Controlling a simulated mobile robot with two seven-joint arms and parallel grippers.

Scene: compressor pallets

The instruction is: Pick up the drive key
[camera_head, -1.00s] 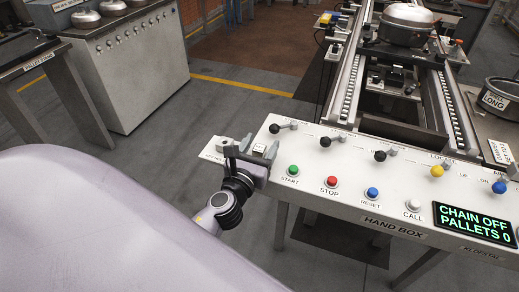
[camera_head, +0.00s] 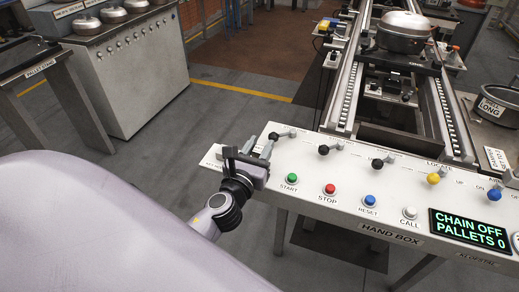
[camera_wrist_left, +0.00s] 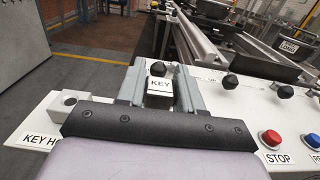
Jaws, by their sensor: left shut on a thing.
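The drive key (camera_wrist_left: 158,80) is a small block with a white face marked KEY. In the left wrist view it sits between the two grey fingers of my left gripper (camera_wrist_left: 160,88), which is shut on it. Its lower part is hidden behind the dark edge of the gripper. In the head view my left gripper (camera_head: 259,150) is at the left end of the white hand box panel (camera_head: 330,178), and the key cannot be made out clearly there. My right gripper is not in view.
A grey block with a hole (camera_wrist_left: 68,101) stands by a partly hidden KEY label (camera_wrist_left: 38,137). Black-knobbed levers (camera_head: 323,150) and the green start button (camera_head: 291,179) are to the right. The conveyor (camera_head: 400,100) lies behind. Open floor is at left.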

